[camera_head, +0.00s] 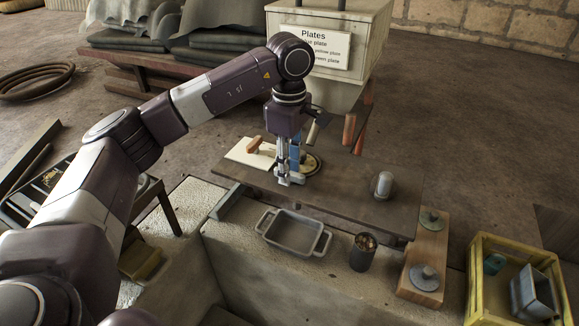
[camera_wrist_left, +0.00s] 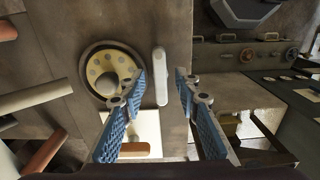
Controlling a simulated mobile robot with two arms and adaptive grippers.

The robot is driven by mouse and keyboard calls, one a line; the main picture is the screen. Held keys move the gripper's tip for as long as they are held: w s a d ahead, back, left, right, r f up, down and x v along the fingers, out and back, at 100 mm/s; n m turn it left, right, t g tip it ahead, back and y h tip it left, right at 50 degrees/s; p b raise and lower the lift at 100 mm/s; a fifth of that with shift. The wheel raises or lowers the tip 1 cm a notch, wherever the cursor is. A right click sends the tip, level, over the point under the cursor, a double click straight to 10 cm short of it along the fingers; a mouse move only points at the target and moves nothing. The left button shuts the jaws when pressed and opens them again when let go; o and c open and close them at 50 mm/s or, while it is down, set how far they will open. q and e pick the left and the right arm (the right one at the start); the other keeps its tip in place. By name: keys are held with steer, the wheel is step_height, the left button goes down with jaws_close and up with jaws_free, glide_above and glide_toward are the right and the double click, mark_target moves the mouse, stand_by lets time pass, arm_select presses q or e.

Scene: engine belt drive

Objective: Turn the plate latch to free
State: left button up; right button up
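A pale elongated bar, seemingly the plate latch (camera_wrist_left: 161,76), stands lengthwise in the left wrist view, beside a round cream plate (camera_wrist_left: 101,66) with dark dots and a dark central knob. My left gripper (camera_wrist_left: 160,90) is open, with its blue-padded fingers on either side of the bar's lower end. I cannot tell whether they touch it. In the head view my left gripper (camera_head: 290,179) points down over the dark bench board (camera_head: 345,190), in front of the round plate (camera_head: 312,164). The latch is hidden there behind the gripper. My right gripper is not visible.
A cream board (camera_head: 240,153) with an orange handle lies left of the round plate. Orange bars (camera_head: 349,130) hang below the signed box (camera_head: 360,25). A grey tray (camera_head: 295,232), a dark can (camera_head: 363,252) and a small pale cylinder (camera_head: 383,184) stand nearby.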

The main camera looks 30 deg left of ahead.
arm_select(q)
step_height(320, 180, up, 12)
stand_by(0.5)
steer(key=shift+f, duration=0.1)
stand_by(0.5)
